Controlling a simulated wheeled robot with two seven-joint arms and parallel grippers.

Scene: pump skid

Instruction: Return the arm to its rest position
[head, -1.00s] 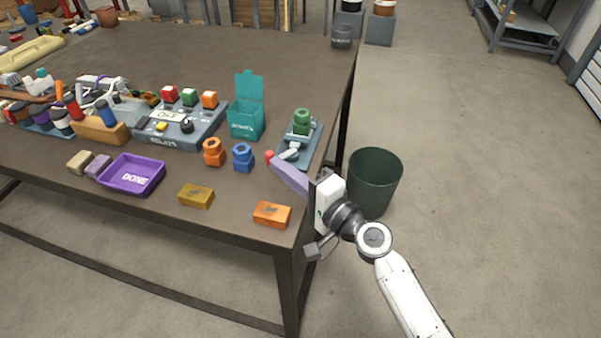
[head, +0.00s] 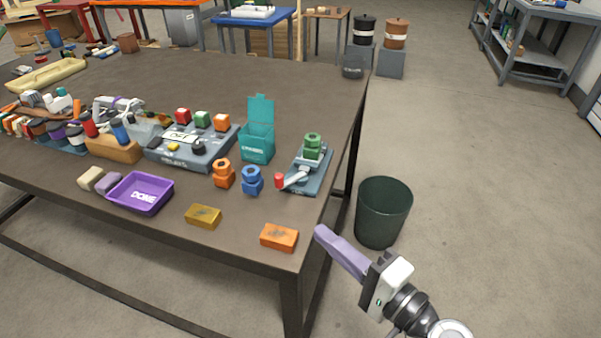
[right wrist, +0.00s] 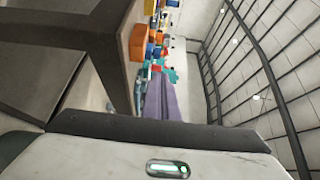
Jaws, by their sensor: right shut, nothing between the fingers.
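My right gripper (head: 320,232) is shut and empty, its lilac fingers together. It is beside the right edge of the table, near the front right corner, apart from every object. Its fingers (right wrist: 162,98) also show in the right wrist view, pointing towards the table's objects. My left gripper is in neither view. A grey valve stand (head: 318,172) with a green knob and a red-tipped lever is on the table, beyond the right gripper.
A purple tray (head: 141,192), an ochre block (head: 204,216) and a teal box (head: 257,143) stand further left. A dark green bin (head: 383,212) is on the floor.

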